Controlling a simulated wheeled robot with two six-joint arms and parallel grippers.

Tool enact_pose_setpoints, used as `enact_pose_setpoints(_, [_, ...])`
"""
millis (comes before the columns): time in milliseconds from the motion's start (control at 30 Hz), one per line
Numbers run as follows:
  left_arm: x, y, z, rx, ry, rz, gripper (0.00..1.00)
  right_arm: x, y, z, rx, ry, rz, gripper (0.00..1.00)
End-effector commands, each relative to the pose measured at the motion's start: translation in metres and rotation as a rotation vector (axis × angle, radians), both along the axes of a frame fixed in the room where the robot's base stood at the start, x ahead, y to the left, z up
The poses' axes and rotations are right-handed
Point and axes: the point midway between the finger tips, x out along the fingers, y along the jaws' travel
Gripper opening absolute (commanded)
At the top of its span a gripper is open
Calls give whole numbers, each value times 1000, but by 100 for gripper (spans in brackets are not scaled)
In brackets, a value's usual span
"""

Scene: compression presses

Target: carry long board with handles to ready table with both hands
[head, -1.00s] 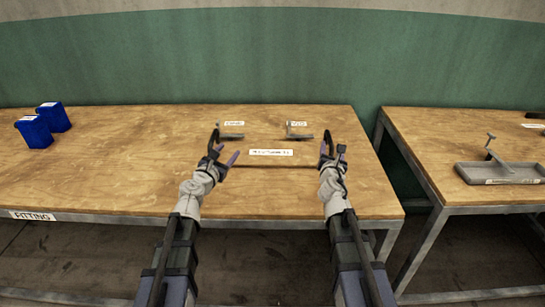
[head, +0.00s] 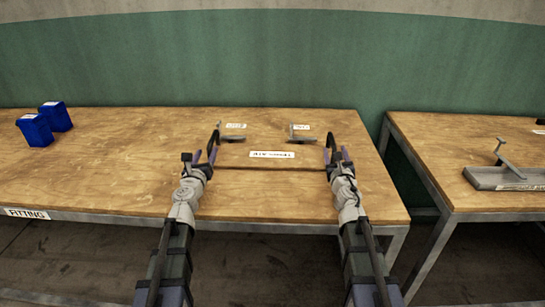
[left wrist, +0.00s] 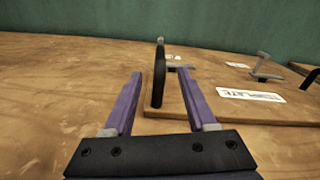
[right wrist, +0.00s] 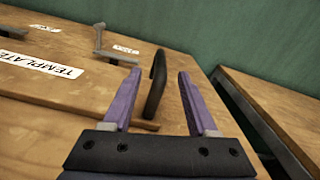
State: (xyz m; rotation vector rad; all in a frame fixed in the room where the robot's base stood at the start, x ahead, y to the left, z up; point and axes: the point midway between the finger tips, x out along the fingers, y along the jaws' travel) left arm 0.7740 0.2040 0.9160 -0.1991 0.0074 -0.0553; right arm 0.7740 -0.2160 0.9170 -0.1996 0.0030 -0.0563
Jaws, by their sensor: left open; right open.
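The long board (head: 240,160), wooden like the table under it, lies flat and carries a white label reading TEMPLATE in the right wrist view. It has a dark upright handle at each end: the left handle (left wrist: 158,75) and the right handle (right wrist: 155,85). My left gripper (head: 205,155) is open, with the left handle showing between its purple fingers in the left wrist view. My right gripper (head: 336,156) is open, with the right handle between its fingers in the right wrist view. Whether any finger touches a handle I cannot tell.
The board's table (head: 110,170) has a FITTING sign on its front left edge. Two blue bins (head: 35,130) stand at the far left. Two small grey clamps with labels sit behind the board's label. A second table (head: 425,140) at right, across a gap, holds a grey tray (head: 500,180).

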Motion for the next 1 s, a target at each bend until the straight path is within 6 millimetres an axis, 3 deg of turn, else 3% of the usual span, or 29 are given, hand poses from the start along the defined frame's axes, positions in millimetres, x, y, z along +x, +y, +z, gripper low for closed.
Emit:
enact_pose_setpoints(267, [9, -1, 0, 2, 0, -1, 57, 9, 0, 0, 2, 0, -1, 58])
enact_pose_setpoints(800, [76, -5, 0, 3, 0, -2, 57, 76, -4, 0, 3, 1, -1, 58])
enact_pose_setpoints(1000, [78, -5, 0, 3, 0, -2, 57, 78, -4, 0, 3, 0, -1, 58])
